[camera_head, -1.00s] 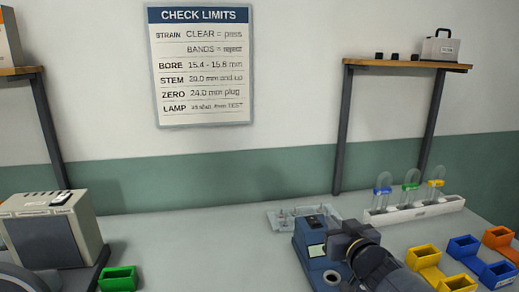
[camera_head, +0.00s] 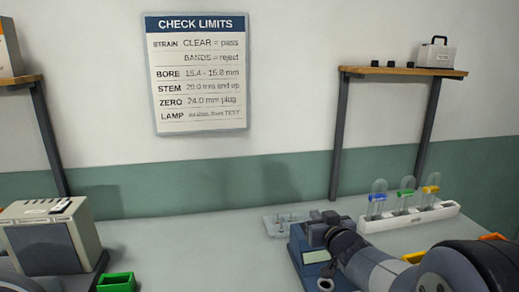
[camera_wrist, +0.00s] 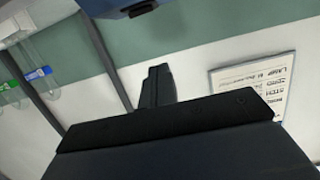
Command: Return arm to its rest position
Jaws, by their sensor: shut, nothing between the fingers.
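My arm reaches in from the lower right of the head view, in front of the blue bench device (camera_head: 308,262), and hides part of it. In the wrist view my gripper (camera_wrist: 158,84) is a dark shape in the middle, with its fingers together and nothing held. The wrist picture is upside down; the check limits chart (camera_wrist: 262,80) shows at its right. The same chart (camera_head: 197,75) hangs on the wall in the head view.
A white rack (camera_head: 410,219) holds tubes with blue, green and yellow bands beside my arm. A clear tray (camera_head: 280,224) lies behind the blue device. A grey box-shaped machine (camera_head: 50,240) and green bin (camera_head: 117,282) stand left. The middle bench is clear.

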